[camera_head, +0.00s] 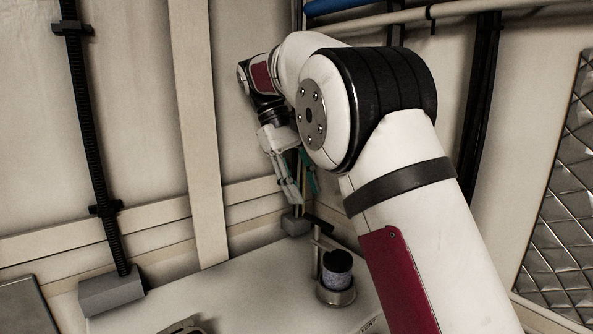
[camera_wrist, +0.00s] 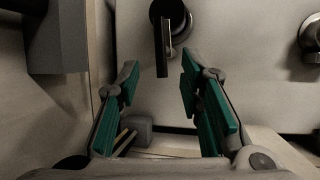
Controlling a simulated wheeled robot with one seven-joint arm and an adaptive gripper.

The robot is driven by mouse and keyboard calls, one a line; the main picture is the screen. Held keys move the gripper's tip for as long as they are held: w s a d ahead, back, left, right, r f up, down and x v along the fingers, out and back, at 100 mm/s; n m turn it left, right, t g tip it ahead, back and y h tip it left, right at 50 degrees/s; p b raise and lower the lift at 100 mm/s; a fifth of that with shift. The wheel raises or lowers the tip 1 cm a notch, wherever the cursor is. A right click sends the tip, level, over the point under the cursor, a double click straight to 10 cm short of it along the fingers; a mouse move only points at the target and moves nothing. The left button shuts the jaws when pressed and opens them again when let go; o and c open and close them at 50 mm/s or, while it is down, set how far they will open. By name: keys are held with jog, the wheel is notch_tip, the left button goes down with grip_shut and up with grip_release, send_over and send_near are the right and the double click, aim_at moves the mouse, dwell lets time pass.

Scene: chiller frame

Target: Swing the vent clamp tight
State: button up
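My gripper (camera_head: 292,192) is high near the back corner in the head view, fingers pointing down. In the wrist view my gripper (camera_wrist: 160,84) is open and empty, its green-padded fingers well apart. A dark bar handle (camera_wrist: 164,55) extends from a round metal fitting (camera_wrist: 181,22) toward the gap between the fingertips, touching neither. In the head view, a slim upright post with a dark crossbar (camera_head: 319,224) stands beside a round metal collar holding a dark-topped cylinder (camera_head: 337,270). I cannot tell which part is the vent clamp. My arm hides the area to the right.
A grey block (camera_head: 111,291) with a dark ribbed hose (camera_head: 97,190) stands at left, and a smaller grey block (camera_head: 295,223) is in the corner. Another round metal fitting (camera_wrist: 312,38) is at the wrist view's right edge. The pale panel between is mostly clear.

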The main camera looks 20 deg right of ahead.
jog(key=shift+v, duration=1.85)
jog(key=shift+d, duration=0.1)
